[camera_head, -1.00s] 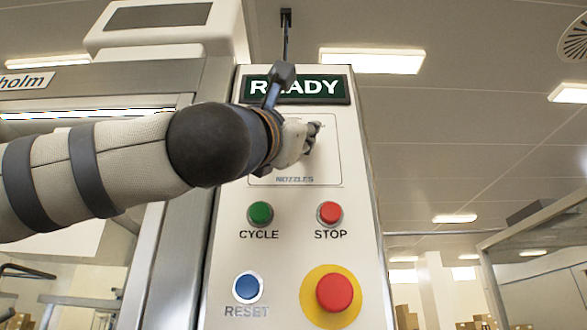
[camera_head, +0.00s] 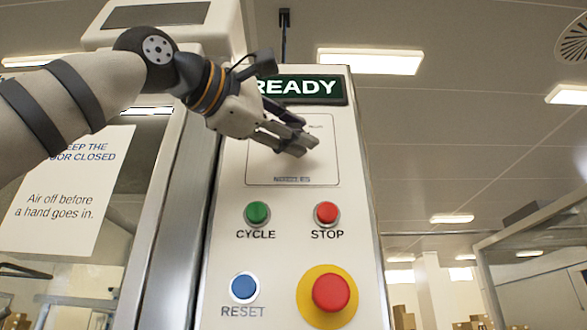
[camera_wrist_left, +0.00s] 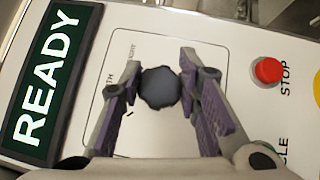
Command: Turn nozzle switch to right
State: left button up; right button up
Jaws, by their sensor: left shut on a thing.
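The nozzle switch is a dark round knob (camera_wrist_left: 160,88), seen in the left wrist view inside the thinly outlined nozzles panel (camera_head: 322,172) of the white control box. My left gripper (camera_head: 301,143) reaches in from the upper left and is shut on the knob, with one finger on each side, as the left wrist view shows (camera_wrist_left: 158,78). In the head view the fingers hide the knob. Small lettering beside the knob is partly covered, and I cannot tell which position the knob points to. My right gripper is not in view.
The green CYCLE button (camera_head: 257,214), red STOP button (camera_head: 326,213), blue RESET button (camera_head: 244,287) and large red button (camera_head: 331,292) sit below the panel. The READY display (camera_head: 318,88) is just above. Open room lies right of the box.

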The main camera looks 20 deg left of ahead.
pick_arm(q)
jog(key=shift+a+m+g+y, duration=0.1)
jog(key=shift+m+g+y, duration=0.3)
jog(key=shift+m+g, duration=0.25)
dwell(0.3)
jog(key=o, duration=1.2)
jog(key=shift+w, duration=0.15)
jog(key=shift+m, duration=0.25)
jog(key=v, duration=1.2)
jog(key=shift+r, duration=0.15)
